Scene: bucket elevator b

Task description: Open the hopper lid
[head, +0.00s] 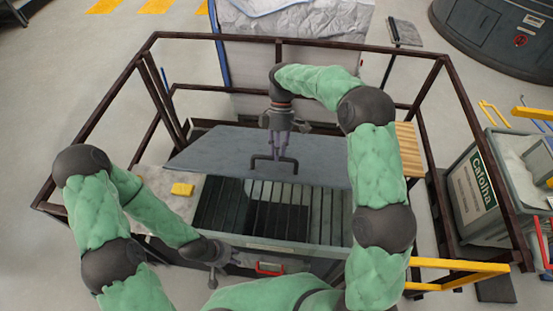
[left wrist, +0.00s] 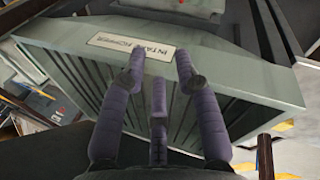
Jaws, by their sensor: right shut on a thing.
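The hopper lid (head: 225,148) is a flat blue-grey panel at the back of the hopper, with a dark bar handle (head: 274,159) near its front edge. My right gripper (head: 277,150) reaches down from above and is shut on that handle. The hopper's dark slatted opening (head: 250,205) shows in front of the lid. My left gripper (head: 213,282) is low at the hopper's front left. In the left wrist view its purple fingers (left wrist: 162,60) are spread and empty before the ribbed hopper front (left wrist: 240,95), which bears a label (left wrist: 130,48).
A dark railing (head: 330,40) surrounds the hopper. A yellow block (head: 182,189) lies on the ledge to the left. A red handle (head: 270,268) is on the hopper front. A yellow rail (head: 460,268) and a grey bin (head: 475,190) stand on the right.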

